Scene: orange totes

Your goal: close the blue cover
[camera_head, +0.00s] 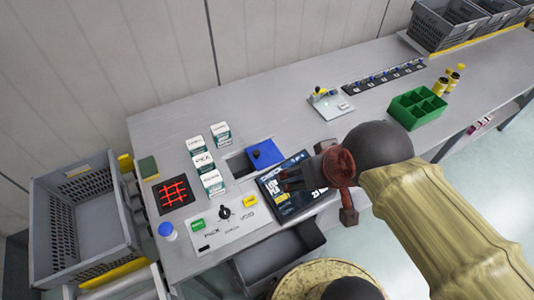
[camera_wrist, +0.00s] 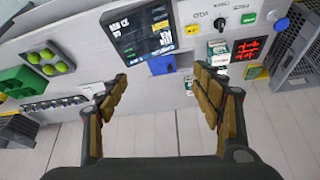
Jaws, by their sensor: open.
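The blue cover (camera_head: 266,154) is on the bench panel, right beside a dark opening (camera_head: 240,165) that is partly uncovered. A small dark spot shows on its top. In the wrist view the blue cover (camera_wrist: 160,65) appears beyond the gap between my fingers, just below the screen. My gripper (camera_head: 300,178) is over the screen, in front of the cover in the head view and apart from it. In the wrist view my gripper (camera_wrist: 162,82) has its two fingers wide apart with nothing between them.
The lit screen (camera_head: 288,187) lies under my gripper. White boxes (camera_head: 203,161) stand left of the opening. A control panel (camera_head: 230,220) with a black knob is in front. A green bin (camera_head: 417,108) is at right, a grey tote (camera_head: 82,215) at left. Bench behind the cover is clear.

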